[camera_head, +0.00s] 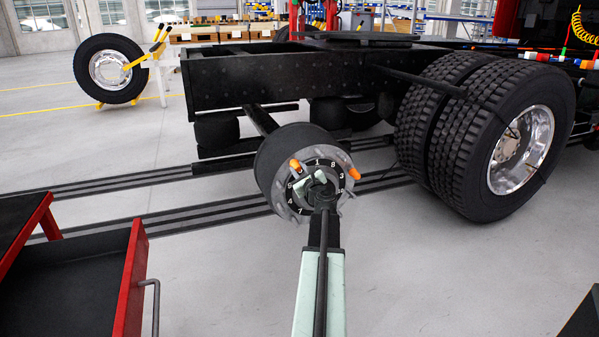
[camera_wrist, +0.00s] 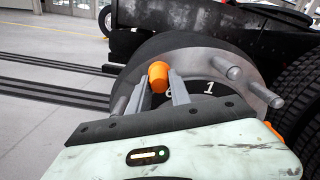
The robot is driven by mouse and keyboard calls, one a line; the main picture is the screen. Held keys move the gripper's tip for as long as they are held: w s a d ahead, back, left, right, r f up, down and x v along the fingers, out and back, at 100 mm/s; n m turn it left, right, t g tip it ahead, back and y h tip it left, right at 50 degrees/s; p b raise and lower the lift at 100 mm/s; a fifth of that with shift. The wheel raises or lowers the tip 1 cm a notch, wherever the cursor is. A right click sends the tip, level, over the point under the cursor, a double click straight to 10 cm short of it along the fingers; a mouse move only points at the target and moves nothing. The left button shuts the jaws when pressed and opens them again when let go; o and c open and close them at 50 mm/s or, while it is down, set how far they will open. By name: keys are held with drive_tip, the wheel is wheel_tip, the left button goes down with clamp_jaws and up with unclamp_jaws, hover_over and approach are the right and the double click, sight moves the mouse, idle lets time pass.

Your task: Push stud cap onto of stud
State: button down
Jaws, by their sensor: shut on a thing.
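An orange stud cap (camera_wrist: 158,76) sits between the fingertips of my gripper (camera_wrist: 161,84), which is shut on it. In the head view this cap (camera_head: 295,165) is at the upper left of the wheel hub (camera_head: 270,170), by the hub's rim; my gripper (camera_head: 299,174) is in front of the hub. Any stud behind the held cap is hidden, so I cannot tell whether the cap touches one. Bare grey studs (camera_wrist: 228,68) stick out of the flange to the right. A second orange cap (camera_head: 354,173) is at the hub's right side, partly hidden in the wrist view.
The hub face carries a black numbered ring (camera_head: 339,166). Large double tyres (camera_head: 470,135) stand to the right under the truck frame (camera_head: 250,80). A red-edged cart (camera_head: 130,270) is at the lower left. A loose wheel (camera_head: 85,70) stands at the back left.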

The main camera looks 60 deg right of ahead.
idle(0.3)
drive_tip(key=c, duration=1.1)
unclamp_jaws()
drive_tip(key=v, duration=0.7)
drive_tip(key=shift+s+a, duration=0.25)
drive_tip(key=shift+s, duration=0.05)
